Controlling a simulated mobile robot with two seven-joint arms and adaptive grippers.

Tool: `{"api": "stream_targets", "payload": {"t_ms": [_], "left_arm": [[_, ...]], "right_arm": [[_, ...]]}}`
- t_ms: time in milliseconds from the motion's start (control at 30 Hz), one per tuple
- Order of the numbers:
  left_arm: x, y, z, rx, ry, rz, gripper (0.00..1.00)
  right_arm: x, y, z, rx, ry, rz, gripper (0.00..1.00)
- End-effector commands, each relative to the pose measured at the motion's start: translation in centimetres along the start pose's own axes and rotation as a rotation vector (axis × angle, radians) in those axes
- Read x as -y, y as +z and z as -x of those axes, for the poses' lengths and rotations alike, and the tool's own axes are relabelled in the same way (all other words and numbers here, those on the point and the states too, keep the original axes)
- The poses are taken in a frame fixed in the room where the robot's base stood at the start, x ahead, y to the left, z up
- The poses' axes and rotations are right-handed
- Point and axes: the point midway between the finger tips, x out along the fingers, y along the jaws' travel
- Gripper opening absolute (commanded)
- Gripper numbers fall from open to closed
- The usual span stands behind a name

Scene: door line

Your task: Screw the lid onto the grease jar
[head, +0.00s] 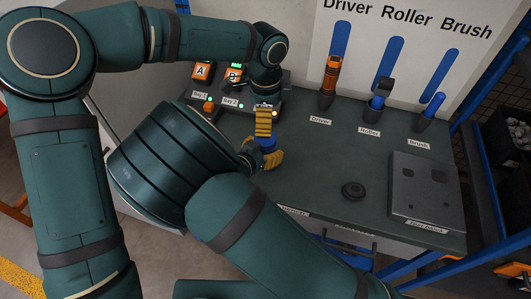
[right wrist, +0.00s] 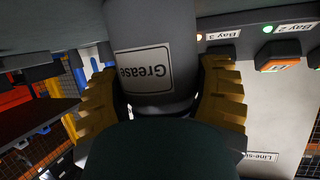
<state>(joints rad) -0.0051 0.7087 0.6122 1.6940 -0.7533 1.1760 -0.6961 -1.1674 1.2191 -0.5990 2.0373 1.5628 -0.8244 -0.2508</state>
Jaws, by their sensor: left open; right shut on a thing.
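The grease jar (right wrist: 152,65) is grey with a white "Grease" label, which reads upside down in the right wrist view. My right gripper (right wrist: 160,103) is shut around it, a yellow finger on each side. In the head view the right gripper (head: 268,157) is over the bench near its left part, and my arm hides most of the jar. My left gripper (head: 264,122) is open, fingers down, just above the right one. A small blue part shows between them; I cannot tell what it belongs to. A dark round lid (head: 353,190) lies on the bench, apart from both grippers.
A driver (head: 330,80), a roller (head: 380,93) and a brush (head: 431,110) stand along the back. A grey plate (head: 424,190) lies at right. Bench around the lid is clear.

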Motion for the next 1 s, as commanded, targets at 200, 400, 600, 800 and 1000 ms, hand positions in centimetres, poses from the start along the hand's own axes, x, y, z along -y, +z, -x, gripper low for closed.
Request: {"api": "stream_targets", "payload": {"t_ms": [200,400,600,800,1000], "left_arm": [[0.0,0.0,0.05,0.0,0.0,0.4,0.91],[-0.01,0.0,0.08,0.001,0.001,0.772,0.91],[-0.02,0.0,0.11,0.002,0.002,1.143,0.91],[-0.03,0.0,0.13,0.003,0.002,1.474,0.91],[-0.03,0.01,0.15,0.004,0.002,1.673,0.91]], "right_arm": [[0.01,-0.06,0.0,-0.001,0.0,-0.001,0.0],[0.01,-0.06,0.0,-0.001,0.0,-0.001,0.0],[0.01,-0.06,0.0,-0.001,0.0,-0.001,0.0],[0.01,-0.06,0.0,-0.001,0.0,-0.001,0.0],[0.01,-0.06,0.0,-0.001,0.0,-0.001,0.0]]}}
